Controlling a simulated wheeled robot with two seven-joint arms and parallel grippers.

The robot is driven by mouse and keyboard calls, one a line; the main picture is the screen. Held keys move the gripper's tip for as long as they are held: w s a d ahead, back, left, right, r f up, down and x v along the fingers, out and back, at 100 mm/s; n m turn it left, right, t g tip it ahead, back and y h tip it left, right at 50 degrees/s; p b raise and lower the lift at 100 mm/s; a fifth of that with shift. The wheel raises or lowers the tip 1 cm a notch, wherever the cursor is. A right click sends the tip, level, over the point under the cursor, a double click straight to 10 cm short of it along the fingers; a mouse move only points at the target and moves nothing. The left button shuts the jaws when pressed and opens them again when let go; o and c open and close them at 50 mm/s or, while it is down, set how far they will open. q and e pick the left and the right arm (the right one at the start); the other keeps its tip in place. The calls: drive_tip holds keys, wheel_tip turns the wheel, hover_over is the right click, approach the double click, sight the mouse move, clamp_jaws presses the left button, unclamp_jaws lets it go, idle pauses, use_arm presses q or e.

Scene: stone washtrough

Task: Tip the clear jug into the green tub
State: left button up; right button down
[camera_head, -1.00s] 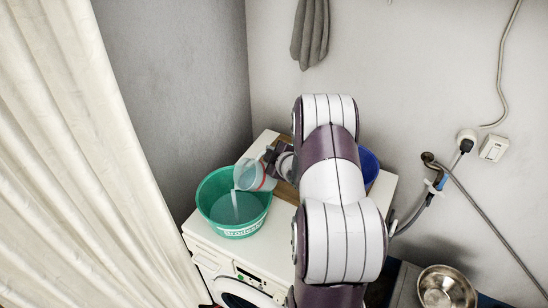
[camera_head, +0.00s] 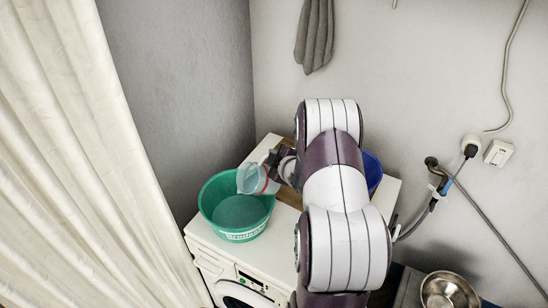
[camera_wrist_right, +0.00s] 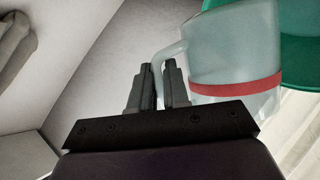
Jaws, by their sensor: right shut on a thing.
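The green tub (camera_head: 240,235) stands on the white washing machine and has liquid in it. The clear jug (camera_head: 250,179), with a red band, is tilted with its mouth over the tub's back right rim. No stream shows from it now. My right gripper (camera_head: 279,163) is to the right of the jug, shut on its handle. In the right wrist view, the fingers (camera_wrist_right: 161,85) are around the handle of the jug (camera_wrist_right: 235,50), and part of the green tub (camera_wrist_right: 302,60) shows beyond. My left gripper is not in view.
A wooden board (camera_head: 288,195) lies on the washing machine (camera_head: 215,248). A blue tub (camera_head: 373,171) stands partly behind my arm. A metal bowl (camera_head: 448,291) is at lower right, below a tap with a hose (camera_head: 436,190). A cream curtain (camera_head: 90,170) hangs at left.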

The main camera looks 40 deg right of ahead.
sight(262, 162)
idle(0.3)
drive_tip(key=shift+w+a+f+n+b, duration=0.1)
drive_tip(key=shift+a+n+b, duration=0.25)
drive_tip(key=shift+b, duration=0.65)
drive_tip(key=shift+a+r+n+h+b, duration=0.25)
drive_tip(key=shift+a+h+b, duration=0.3)
drive_tip(key=shift+b, duration=0.25)
drive_tip(key=shift+r, duration=0.15)
drive_tip(key=b, duration=0.1)
drive_tip(key=a+b, duration=0.1)
drive_tip(key=shift+w+a+f+n+h+b, duration=0.1)
drive_tip(key=shift+f+n+h+b, duration=0.1)
drive_tip(key=shift+n+h+b, duration=0.2)
drive_tip(key=shift+a+r+n+b, duration=0.15)
drive_tip(key=shift+a+n+b, duration=0.2)
drive_tip(key=shift+b, duration=0.35)
drive_tip(key=shift+a+r, duration=0.1)
